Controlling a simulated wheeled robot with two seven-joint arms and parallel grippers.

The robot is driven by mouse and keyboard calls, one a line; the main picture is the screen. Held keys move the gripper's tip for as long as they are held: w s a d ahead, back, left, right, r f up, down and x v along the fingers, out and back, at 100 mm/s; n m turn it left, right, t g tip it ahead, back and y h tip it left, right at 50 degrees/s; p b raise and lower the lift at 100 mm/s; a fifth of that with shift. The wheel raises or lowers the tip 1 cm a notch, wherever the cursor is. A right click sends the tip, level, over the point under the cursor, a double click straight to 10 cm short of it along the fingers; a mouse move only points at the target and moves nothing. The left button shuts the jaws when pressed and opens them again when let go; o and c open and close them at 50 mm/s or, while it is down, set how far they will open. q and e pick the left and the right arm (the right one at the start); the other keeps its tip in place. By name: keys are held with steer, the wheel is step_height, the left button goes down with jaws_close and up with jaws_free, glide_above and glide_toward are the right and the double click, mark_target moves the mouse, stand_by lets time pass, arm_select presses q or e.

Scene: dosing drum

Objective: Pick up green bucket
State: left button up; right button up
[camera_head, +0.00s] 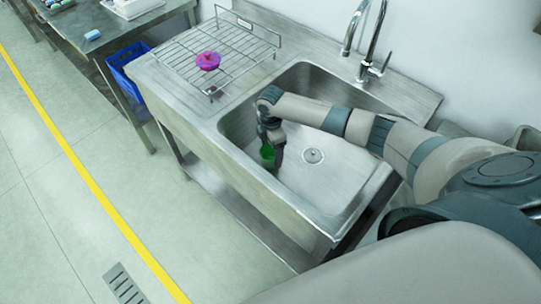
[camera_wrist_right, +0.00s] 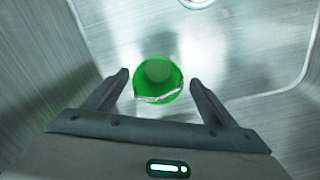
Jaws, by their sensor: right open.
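The green bucket (camera_head: 267,152) is inside the metal sink basin, near its left front wall, partly hidden by my right gripper (camera_head: 270,148). In the right wrist view the round green bucket (camera_wrist_right: 158,80) lies between and just beyond the two fingertips of my right gripper (camera_wrist_right: 158,82). The fingers are open, one on each side, with a gap to the bucket on both sides. A pale curved line, perhaps its handle, crosses the bucket's lower edge. My left gripper is not in view.
The sink (camera_head: 335,187) has steep walls around my right gripper, and a drain (camera_head: 313,156) lies to its right. A faucet (camera_head: 368,45) stands behind. A wire rack (camera_head: 205,55) with a pink object (camera_head: 208,61) is on the left drainboard. A blue crate (camera_head: 128,70) is further left.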

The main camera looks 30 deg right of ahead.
mark_target(271, 155)
steer(key=shift+w+f+p, duration=0.15)
steer(key=shift+f+p, duration=0.3)
steer(key=shift+f, duration=1.4)
steer(key=shift+c, duration=0.6)
steer(key=c, duration=1)
